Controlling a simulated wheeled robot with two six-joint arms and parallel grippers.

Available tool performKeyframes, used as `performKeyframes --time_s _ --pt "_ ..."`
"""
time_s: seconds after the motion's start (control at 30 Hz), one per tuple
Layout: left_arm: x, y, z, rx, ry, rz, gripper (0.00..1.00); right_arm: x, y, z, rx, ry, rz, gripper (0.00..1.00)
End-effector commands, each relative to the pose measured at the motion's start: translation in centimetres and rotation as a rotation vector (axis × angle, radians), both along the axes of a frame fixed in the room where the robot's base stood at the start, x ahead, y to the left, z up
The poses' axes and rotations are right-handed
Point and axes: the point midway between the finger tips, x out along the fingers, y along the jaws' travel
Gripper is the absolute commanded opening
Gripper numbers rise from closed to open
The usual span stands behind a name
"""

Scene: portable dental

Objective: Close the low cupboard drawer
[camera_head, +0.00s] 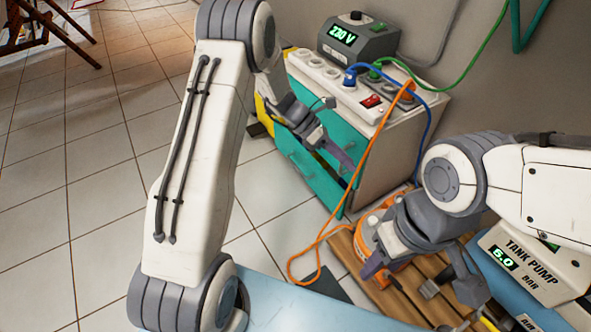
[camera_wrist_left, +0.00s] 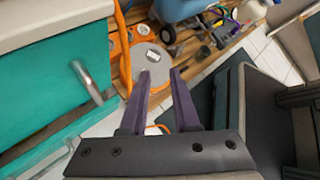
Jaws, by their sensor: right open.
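The low cupboard (camera_head: 388,142) has a cream body and teal drawer fronts with metal handles. Its lower drawer (camera_head: 322,188) appears to stand out from the body, partly hidden behind my left gripper. In the left wrist view a teal front (camera_wrist_left: 45,82) with a bar handle (camera_wrist_left: 90,82) fills the left side. My left gripper (camera_head: 335,145) is in front of the drawers; its fingers (camera_wrist_left: 163,78) are apart with nothing between them, to the right of the handle. My right gripper (camera_head: 420,280) is open above the wooden pallet.
A power box (camera_head: 358,38) reading 230 V stands on the cupboard. An orange cable (camera_head: 372,135) hangs past the drawers to the floor. The wooden pallet (camera_head: 390,300), an orange canister (camera_head: 366,232) and a tank pump (camera_head: 530,262) are at the right.

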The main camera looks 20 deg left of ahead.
Motion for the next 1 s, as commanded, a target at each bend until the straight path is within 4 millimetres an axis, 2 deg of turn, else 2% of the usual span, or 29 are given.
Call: performKeyframes --time_s 0.03,0.1,0.17,0.2,0.3,0.4,0.5,0.6,0.67,0.77,1.0 --pt "2.4 2.9 -4.3 -0.063 0.105 0.179 0.3 0.0 0.0 -1.8 0.0 0.0 0.0 0.47" --pt "5.0 6.4 -8.0 -0.159 0.233 0.402 0.3 0.0 0.0 -2.8 0.0 0.0 0.0 0.47" --pt "6.9 9.7 -11.2 -0.25 0.337 0.583 0.3 0.0 0.0 -3.7 0.0 0.0 0.0 0.47" --pt "7.8 12.0 -13.4 -0.316 0.404 0.696 0.3 0.0 0.0 -4.3 0.0 0.0 0.0 0.47" --pt "9.1 17.8 -18.3 -0.49 0.549 0.946 0.3 0.0 0.0 -5.4 0.0 0.0 0.0 0.47" --pt "9.4 22.2 -21.9 -0.646 0.654 1.122 0.3 0.0 0.0 -6.2 0.0 0.0 0.0 0.47" --pt "9.2 25.1 -24.1 -0.758 0.718 1.228 0.3 0.0 0.0 -6.6 0.0 0.0 0.0 0.47" --pt "9.1 26.5 -25.1 -0.82 0.751 1.279 0.3 0.0 0.0 -6.8 0.0 0.0 0.0 0.47" --pt "9.3 26.6 -25.5 -0.834 0.759 1.289 0.3 0.0 0.0 -7.1 0.0 0.0 0.0 0.47" --pt "10.2 25.9 -25.9 -0.838 0.762 1.292 0.3 0.0 0.0 -7.8 0.0 0.0 0.0 0.47" --pt "13.7 23.1 -27.0 -0.833 0.761 1.287 0.3 0.0 0.0 -10.5 0.0 0.0 0.0 0.47"
